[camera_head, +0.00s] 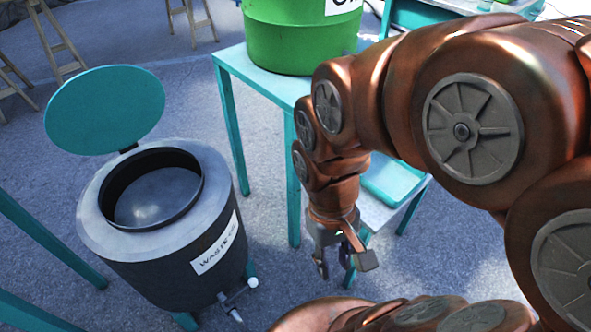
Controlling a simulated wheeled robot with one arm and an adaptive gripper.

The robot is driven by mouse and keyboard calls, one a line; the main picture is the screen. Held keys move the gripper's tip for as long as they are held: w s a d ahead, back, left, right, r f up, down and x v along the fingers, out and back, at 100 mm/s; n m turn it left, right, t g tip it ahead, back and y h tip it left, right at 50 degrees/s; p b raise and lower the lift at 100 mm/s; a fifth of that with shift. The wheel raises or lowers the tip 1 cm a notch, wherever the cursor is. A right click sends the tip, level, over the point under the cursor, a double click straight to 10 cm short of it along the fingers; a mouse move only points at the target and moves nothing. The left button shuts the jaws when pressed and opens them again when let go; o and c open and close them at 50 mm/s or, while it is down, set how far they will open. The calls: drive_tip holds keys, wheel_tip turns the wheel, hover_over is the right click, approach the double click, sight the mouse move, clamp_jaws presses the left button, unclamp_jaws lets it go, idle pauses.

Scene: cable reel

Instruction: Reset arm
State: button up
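My arm, copper coloured, fills the right side of the head view and bends down toward the middle. My gripper (334,272) hangs at its end, pointing down over the grey floor, to the right of the waste bin. Its two fingers look apart with nothing seen between them. It touches nothing that I can see.
A dark waste bin (190,262) with its teal lid (104,110) raised stands at left, with a tap (237,296) low on its side. A green container (297,38) stands on a teal table (240,62). A lower teal stool (392,182) is partly behind my arm.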

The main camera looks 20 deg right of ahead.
drive_tip(key=shift+o, duration=0.2)
wheel_tip(320, 180, up, 21)
drive_tip(key=t+p, duration=0.1)
drive_tip(key=p, duration=1.8)
drive_tip(key=shift+s, duration=0.15)
drive_tip(key=shift+f, duration=0.15)
drive_tip(key=shift+f, duration=0.1)
drive_tip(key=shift+a, duration=0.1)
